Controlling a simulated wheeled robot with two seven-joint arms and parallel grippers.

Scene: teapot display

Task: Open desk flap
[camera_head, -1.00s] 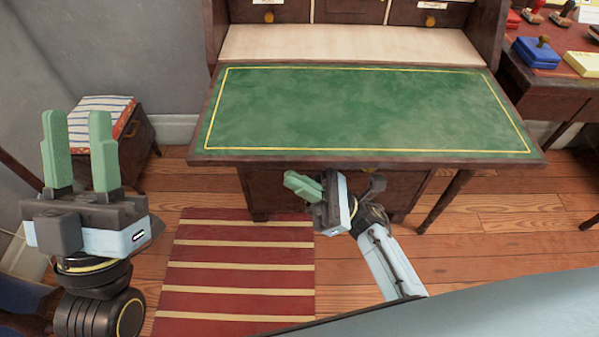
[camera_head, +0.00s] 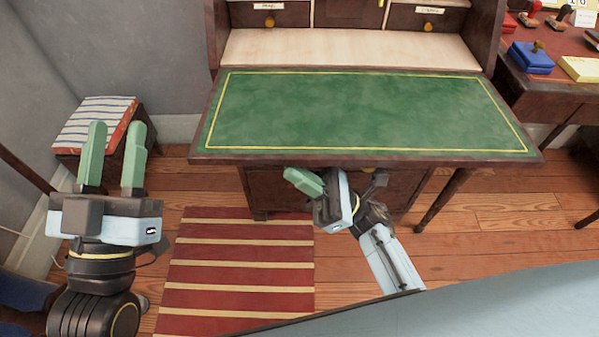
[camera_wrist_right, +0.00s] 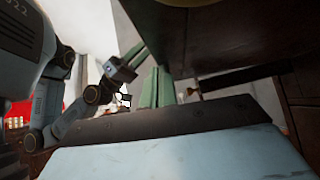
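The desk flap (camera_head: 365,112) lies folded down and level, its green, gold-lined writing surface facing up in the head view. My right gripper (camera_head: 296,180) is just below the flap's front edge, near the middle. Its two green fingers (camera_wrist_right: 157,88) lie close together in the right wrist view, with nothing seen between them. The flap's dark underside (camera_wrist_right: 220,35) appears above them there; I cannot tell whether they touch it. My left gripper (camera_head: 114,157) is open and empty, fingers up, left of the flap and apart from it.
A stool with a striped cushion (camera_head: 98,122) stands behind my left gripper. A red striped rug (camera_head: 240,270) lies on the wooden floor. A side table (camera_head: 555,90) with a blue box (camera_head: 532,57) stands at right. The flap's top is clear.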

